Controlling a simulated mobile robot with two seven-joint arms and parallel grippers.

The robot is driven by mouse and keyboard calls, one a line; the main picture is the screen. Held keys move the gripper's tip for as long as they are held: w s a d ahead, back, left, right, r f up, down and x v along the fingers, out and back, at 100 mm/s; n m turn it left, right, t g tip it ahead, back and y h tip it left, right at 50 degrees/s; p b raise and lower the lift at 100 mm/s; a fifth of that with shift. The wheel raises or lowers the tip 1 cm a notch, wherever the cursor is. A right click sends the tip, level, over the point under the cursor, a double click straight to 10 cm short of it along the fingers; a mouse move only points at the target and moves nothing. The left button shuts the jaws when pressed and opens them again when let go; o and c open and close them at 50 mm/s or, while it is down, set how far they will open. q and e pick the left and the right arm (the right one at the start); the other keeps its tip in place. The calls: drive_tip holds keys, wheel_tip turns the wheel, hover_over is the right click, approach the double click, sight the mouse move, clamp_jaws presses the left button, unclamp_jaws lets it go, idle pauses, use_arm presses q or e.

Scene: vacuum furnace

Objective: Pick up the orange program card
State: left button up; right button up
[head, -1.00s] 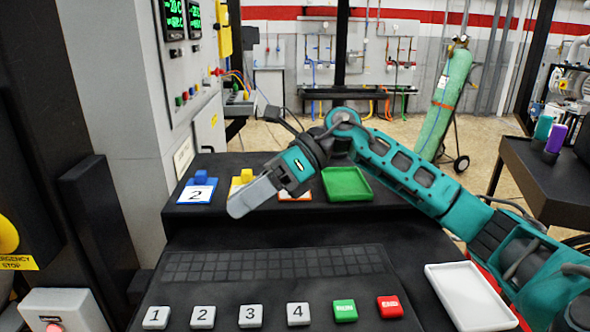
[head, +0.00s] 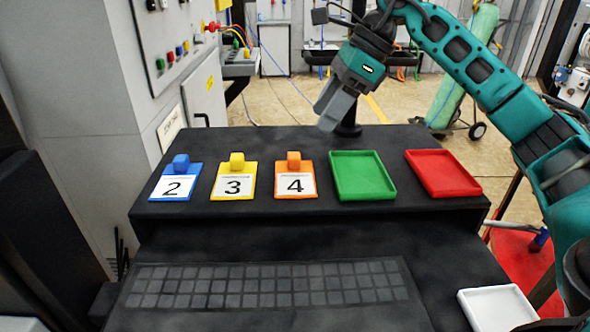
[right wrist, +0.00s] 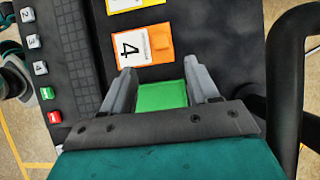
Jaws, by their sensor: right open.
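The orange program card (head: 295,187), labelled 4 with an orange knob on top, lies on the raised black shelf between the yellow card and the green tray. It also shows in the right wrist view (right wrist: 157,48), beyond my fingertips. My right gripper (head: 328,108) is open and empty, raised above the back of the shelf, apart from the card. In the right wrist view its two fingers (right wrist: 160,78) are spread, with the green tray seen between them. My left gripper is not in view.
A blue card (head: 173,190) labelled 2 and a yellow card (head: 233,188) labelled 3 lie left of the orange one. A green tray (head: 362,193) and a red tray (head: 443,190) lie to its right. A white tray (head: 497,310) sits at lower right.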

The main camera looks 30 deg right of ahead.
sight(294, 155)
drive_tip(key=x, duration=0.9)
drive_tip(key=shift+w+a+f, duration=0.2)
drive_tip(key=shift+f, duration=0.05)
clamp_jaws()
drive_tip(key=shift+r, duration=0.15)
wheel_tip(294, 155, up, 18)
drive_tip(key=p, duration=0.2)
idle(0.6)
